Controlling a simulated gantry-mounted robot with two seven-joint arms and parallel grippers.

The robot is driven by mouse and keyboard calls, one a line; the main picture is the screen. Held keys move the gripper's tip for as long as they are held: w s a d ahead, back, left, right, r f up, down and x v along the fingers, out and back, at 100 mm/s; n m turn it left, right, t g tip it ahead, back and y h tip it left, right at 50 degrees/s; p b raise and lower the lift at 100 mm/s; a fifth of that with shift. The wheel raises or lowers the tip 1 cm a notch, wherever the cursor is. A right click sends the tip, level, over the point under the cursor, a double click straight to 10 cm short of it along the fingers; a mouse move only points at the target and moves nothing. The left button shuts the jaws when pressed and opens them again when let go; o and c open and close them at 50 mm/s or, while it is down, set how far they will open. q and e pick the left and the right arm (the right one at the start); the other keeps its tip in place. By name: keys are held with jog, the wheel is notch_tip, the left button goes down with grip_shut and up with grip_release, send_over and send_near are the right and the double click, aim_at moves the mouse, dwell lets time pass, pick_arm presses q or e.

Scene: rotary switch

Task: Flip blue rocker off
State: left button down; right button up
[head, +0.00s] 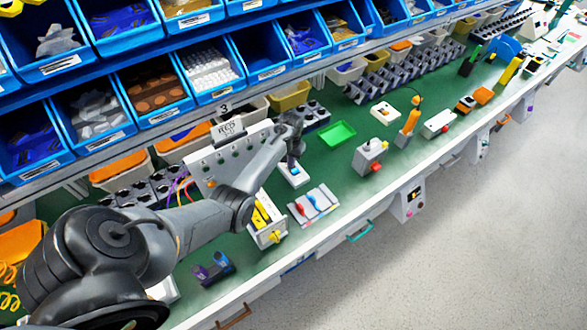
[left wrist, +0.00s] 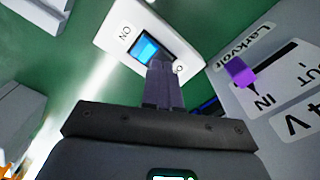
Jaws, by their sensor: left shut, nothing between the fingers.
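The blue rocker (left wrist: 146,48) sits in a white switch housing (left wrist: 118,27) in the left wrist view. An "ON" label is at its left end, and a partly hidden label starting with "O" is at its right end. In the head view the white housing (head: 294,180) lies on the green bench top. My left gripper (left wrist: 162,66) is shut and empty. Its fingertips overlap the rocker's right end in the picture; I cannot tell whether they touch it. In the head view the left gripper (head: 292,162) is directly over the housing. My right gripper is out of view.
A grey panel (head: 205,170) stands left of the housing, close to my arm. A plate with red and blue levers (head: 328,198) and a yellow-topped box (head: 270,238) are nearer the front edge. A grey box (head: 366,158) and green tray (head: 338,135) lie to the right.

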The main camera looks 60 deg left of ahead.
pick_arm(q)
jog(key=shift+f+b, duration=0.3)
jog(key=shift+f, duration=0.25)
jog(key=shift+r, duration=0.15)
notch_tip(320, 180, up, 4)
jog(key=p, duration=0.5)
jog(key=shift+r, duration=0.2)
notch_tip(320, 180, up, 2)
jog(key=p, duration=0.3)
jog(key=shift+r, duration=0.25)
jog(key=shift+s, duration=0.15)
